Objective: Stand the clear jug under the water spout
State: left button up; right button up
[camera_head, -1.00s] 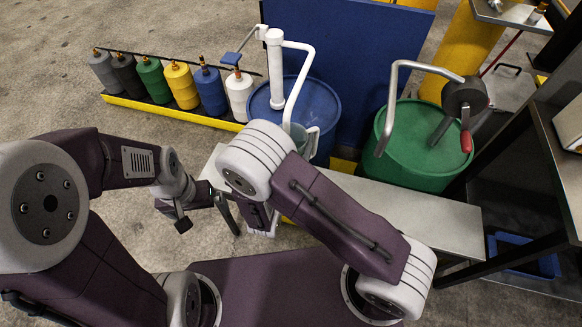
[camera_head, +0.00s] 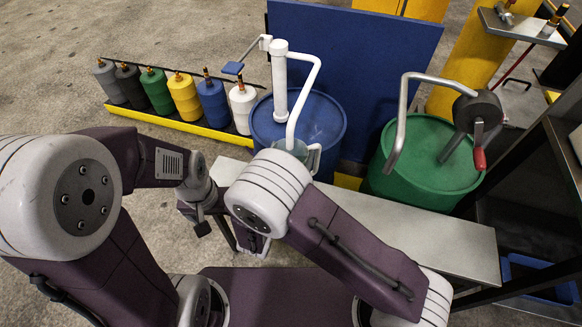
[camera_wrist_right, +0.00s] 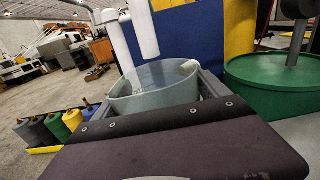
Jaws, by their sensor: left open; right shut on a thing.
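The clear jug (camera_head: 288,149) is a see-through grey-green vessel below the white water spout (camera_head: 303,95), which bends down from a white post on a blue drum (camera_head: 325,130). In the right wrist view the jug (camera_wrist_right: 150,92) looks upright and open-topped between the jaws of my right gripper (camera_wrist_right: 150,100), shut on it. The white spout tube (camera_wrist_right: 145,30) ends close above its rim there. My right arm hides the jug's lower part in the head view, so I cannot tell whether its base touches anything. My left gripper (camera_head: 215,220) is open and low at the left, away from the jug.
A green drum (camera_head: 430,170) with a metal pipe and crank stands to the right. A grey bench (camera_head: 440,235) runs in front of the drums. Several coloured bottles (camera_head: 185,98) stand in a yellow-edged rack at left. A blue panel (camera_head: 370,60) rises behind.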

pick_arm(q)
jog(key=shift+f+b, duration=0.5)
jog(key=shift+b, duration=0.05)
pick_arm(e)
notch_tip(320, 180, down, 4)
jog(key=shift+r, duration=0.25)
pick_arm(q)
jog(key=shift+f, duration=0.1)
pick_arm(e)
jog(key=shift+f, duration=0.15)
